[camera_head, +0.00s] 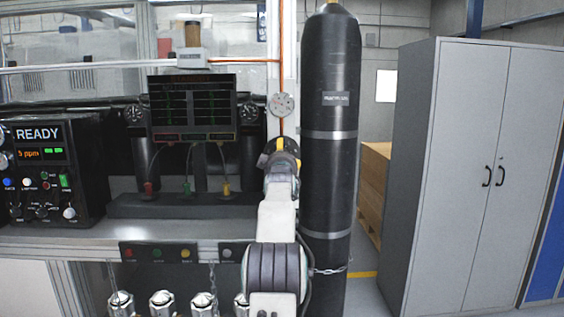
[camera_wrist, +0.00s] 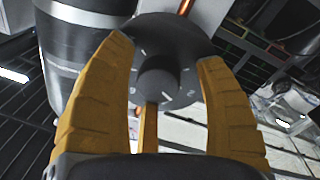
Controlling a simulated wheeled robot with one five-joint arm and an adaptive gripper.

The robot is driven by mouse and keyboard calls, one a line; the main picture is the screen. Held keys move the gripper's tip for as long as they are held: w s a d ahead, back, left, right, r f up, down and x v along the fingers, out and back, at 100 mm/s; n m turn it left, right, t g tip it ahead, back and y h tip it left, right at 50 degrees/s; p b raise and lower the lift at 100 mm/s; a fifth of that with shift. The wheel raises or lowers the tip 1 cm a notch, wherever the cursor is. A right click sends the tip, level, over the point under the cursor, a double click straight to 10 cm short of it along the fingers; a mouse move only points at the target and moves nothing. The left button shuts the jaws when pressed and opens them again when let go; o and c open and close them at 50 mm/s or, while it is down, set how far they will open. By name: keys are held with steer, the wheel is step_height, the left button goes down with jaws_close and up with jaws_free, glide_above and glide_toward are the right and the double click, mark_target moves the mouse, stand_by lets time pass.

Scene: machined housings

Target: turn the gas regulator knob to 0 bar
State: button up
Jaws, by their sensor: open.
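The gas regulator knob (camera_wrist: 160,80) is a dark round knob in the wrist view, in front of a dark disc (camera_wrist: 182,46) with small pale marks. The marks are too small to read. My gripper (camera_wrist: 165,54) is open, with one yellow finger left of the knob and one right of it. Gaps show between the fingers and the knob, and nothing is held. In the head view my gripper (camera_head: 282,146) is just below a round pale gauge (camera_head: 282,104) on the white post, and it hides the knob there.
A black gas cylinder (camera_head: 330,180) stands close right of my arm, with a chain near its lower part. Left are a bench with a dark display (camera_head: 192,108) and a control box (camera_head: 55,170) reading READY. A grey cabinet (camera_head: 470,180) stands at right.

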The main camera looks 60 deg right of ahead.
steer(key=shift+a, duration=0.15)
steer(key=v, duration=1.1)
steer(key=shift+s+a, duration=0.2)
steer(key=shift+a, duration=0.1)
steer(key=shift+o, duration=0.2)
steer(key=shift+f, duration=0.1)
